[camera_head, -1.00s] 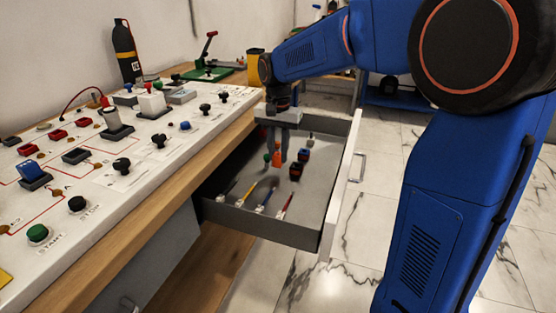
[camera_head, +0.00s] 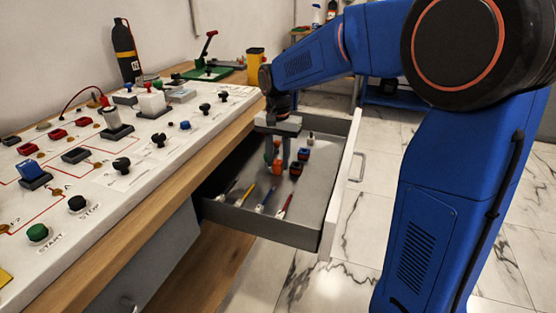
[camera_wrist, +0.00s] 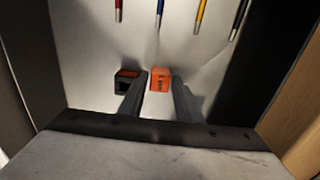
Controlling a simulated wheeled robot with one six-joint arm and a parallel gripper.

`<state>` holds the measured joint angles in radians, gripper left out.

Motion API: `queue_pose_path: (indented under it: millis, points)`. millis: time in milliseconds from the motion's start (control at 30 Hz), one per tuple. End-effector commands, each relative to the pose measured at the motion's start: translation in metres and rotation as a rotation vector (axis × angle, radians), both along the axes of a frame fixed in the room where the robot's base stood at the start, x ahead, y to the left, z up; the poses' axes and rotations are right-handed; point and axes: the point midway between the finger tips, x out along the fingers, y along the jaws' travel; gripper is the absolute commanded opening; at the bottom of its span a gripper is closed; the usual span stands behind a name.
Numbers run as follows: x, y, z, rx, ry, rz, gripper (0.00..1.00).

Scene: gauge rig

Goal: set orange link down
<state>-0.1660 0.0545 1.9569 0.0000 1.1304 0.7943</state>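The orange link (camera_head: 278,168) rests on the floor of the open grey drawer (camera_head: 328,200). My gripper (camera_head: 278,160) reaches down into the drawer above it, with its fingers spread on either side. In the wrist view the orange link (camera_wrist: 160,78) is between the two fingertips (camera_wrist: 160,84), with thin gaps beside it. The gripper looks open, and its fingers partly hide the link in the head view.
Dark links with red parts (camera_head: 296,169) lie right of the gripper; one dark link (camera_wrist: 126,82) is close to a finger in the wrist view. Several pens (camera_head: 265,200) lie at the near end. Drawer walls surround the gripper. The control panel (camera_head: 120,165) stands left.

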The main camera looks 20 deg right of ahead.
Motion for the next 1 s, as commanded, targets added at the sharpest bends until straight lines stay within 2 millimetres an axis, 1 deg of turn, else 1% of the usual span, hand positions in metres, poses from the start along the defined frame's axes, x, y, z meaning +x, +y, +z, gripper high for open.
queue_pose_path:
  millis: [167,500,600,800,1000]
  points:
    - [0.000,0.000,0.019,0.000,-0.003,0.000,0.30]
    - [0.001,0.000,0.084,0.001,-0.003,0.000,0.30]
    - [0.000,0.000,0.099,0.000,-0.003,0.000,0.30]
    - [0.000,0.000,0.117,0.000,-0.001,0.000,0.30]
    - [0.000,0.000,0.121,0.000,0.000,0.000,0.30]
